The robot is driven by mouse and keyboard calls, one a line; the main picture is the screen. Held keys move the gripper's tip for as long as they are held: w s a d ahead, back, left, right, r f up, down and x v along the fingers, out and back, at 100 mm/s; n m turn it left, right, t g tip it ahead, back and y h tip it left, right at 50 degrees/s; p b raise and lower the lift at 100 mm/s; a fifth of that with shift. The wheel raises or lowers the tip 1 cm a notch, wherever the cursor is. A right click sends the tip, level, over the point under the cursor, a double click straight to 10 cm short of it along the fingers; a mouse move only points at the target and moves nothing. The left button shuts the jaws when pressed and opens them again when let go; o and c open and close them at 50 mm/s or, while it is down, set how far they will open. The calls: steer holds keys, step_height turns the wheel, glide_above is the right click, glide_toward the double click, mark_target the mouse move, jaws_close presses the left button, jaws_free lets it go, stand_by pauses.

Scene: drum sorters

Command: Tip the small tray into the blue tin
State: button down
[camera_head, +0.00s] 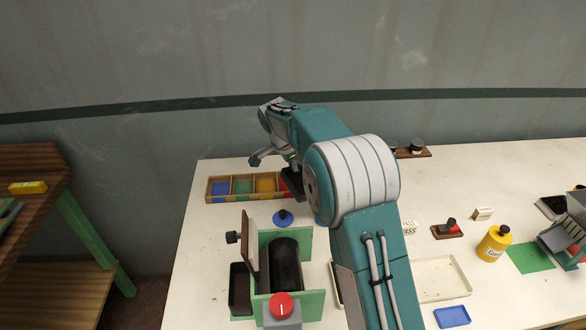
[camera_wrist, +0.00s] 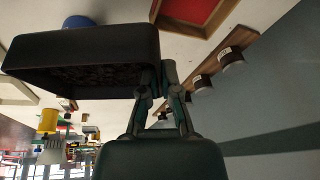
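My gripper (camera_wrist: 160,78) is shut on the edge of a small dark tray (camera_wrist: 100,42), seen close up in the wrist view. The tray's inside looks dark and grainy; I cannot tell what it holds. In the head view a piece of the dark tray (camera_head: 292,184) shows beside my arm, over the right end of the compartment box. A blue round thing (camera_wrist: 78,21), possibly the blue tin, shows beyond the tray in the wrist view. In the head view a blue edge (camera_head: 319,219) shows, mostly hidden by my arm. A blue lid with a black knob (camera_head: 283,217) lies left of it.
A wooden box (camera_head: 217,199) has blue, green, yellow and red compartments. A green-sided drum sorter (camera_head: 314,303) stands in front, with a dark bin (camera_head: 240,290) at its left. A yellow bottle (camera_head: 494,244), cream tray (camera_head: 440,278) and blue tray (camera_head: 452,316) are at right.

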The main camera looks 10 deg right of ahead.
steer(key=shift+d+r+t+y, duration=0.15)
steer(key=shift+r+t+y, duration=0.15)
steer(key=shift+r+y, duration=0.45)
steer(key=shift+s+r+y, duration=0.1)
steer(key=shift+r+y, duration=0.15)
steer(key=shift+s+d+r+t+y, duration=0.1)
steer(key=shift+d+r+t+y, duration=0.15)
steer(key=shift+r+t+y, duration=0.3)
steer(key=shift+d+r+m+y, duration=0.15)
steer(key=shift+m+y, duration=0.15)
steer(key=shift+y, duration=0.05)
steer(key=shift+d+r, duration=0.1)
steer(key=shift+r, duration=0.05)
steer(key=shift+s+r+y, duration=0.1)
steer(key=shift+y, duration=0.2)
steer(key=shift+s+d+r+t+y, duration=0.15)
steer(key=shift+d+r+t+y, duration=0.2)
steer(key=shift+y, duration=0.25)
steer(key=shift+s+d+r+t+y, duration=0.15)
steer(key=shift+d+r+t+y, duration=0.2)
steer(key=shift+y, duration=0.25)
steer(key=shift+d+r+y, duration=0.15)
steer(key=shift+d+y, duration=0.1)
steer(key=shift+y, duration=0.05)
